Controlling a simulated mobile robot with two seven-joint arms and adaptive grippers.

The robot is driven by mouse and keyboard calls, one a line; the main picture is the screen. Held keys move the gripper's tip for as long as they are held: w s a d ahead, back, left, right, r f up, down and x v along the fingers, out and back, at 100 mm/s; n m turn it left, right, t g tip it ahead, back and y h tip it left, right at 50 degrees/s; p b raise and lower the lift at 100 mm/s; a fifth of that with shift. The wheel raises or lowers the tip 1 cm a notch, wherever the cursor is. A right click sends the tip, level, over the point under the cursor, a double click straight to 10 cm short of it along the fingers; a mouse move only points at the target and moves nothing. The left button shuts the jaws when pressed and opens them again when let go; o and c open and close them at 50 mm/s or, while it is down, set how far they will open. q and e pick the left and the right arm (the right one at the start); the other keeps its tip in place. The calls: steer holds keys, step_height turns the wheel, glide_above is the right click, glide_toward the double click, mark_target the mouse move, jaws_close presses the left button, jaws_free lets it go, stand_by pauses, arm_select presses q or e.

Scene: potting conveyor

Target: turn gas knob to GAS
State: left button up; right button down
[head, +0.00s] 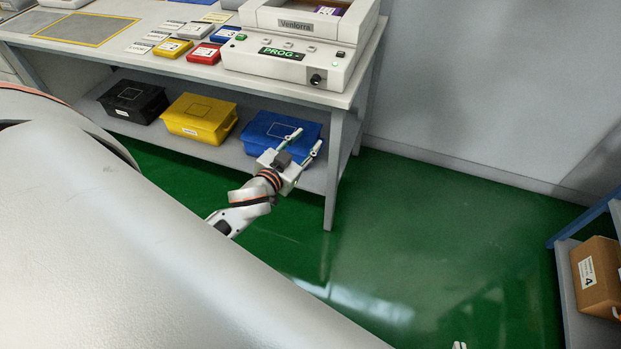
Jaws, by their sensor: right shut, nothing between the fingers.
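A white machine labelled "Ventorra" (297,24) stands on the right end of the bench. A small round black knob (316,80) is on its front panel at the lower right; no GAS marking is readable, so I cannot tell its setting. My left gripper (308,138) is open and empty, its two fingers spread, in front of and below the bench top near the blue bin. It is apart from the knob. Of my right gripper (459,345) only small pale tips show at the bottom edge, far from the machine; it is shut and empty.
The panel also has a "PROG" display (282,53) and small buttons. Yellow, red and blue labelled boxes (204,53) sit left of it. Black, yellow and blue bins (280,133) stand on the lower shelf. A cardboard box (597,278) is on a rack at right. Green floor is clear between.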

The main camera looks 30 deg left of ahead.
arm_select(q)
steer(key=s+d+f+m+g+h, duration=0.2)
steer(key=s+d+f+g, duration=0.1)
steer(key=s+d+f, duration=0.7)
steer(key=shift+s+d+f+g+h+b, duration=0.3)
steer(key=shift+s+d+f+h, duration=0.1)
steer(key=shift+s+f, duration=1.4)
steer(key=shift+w+f, duration=0.1)
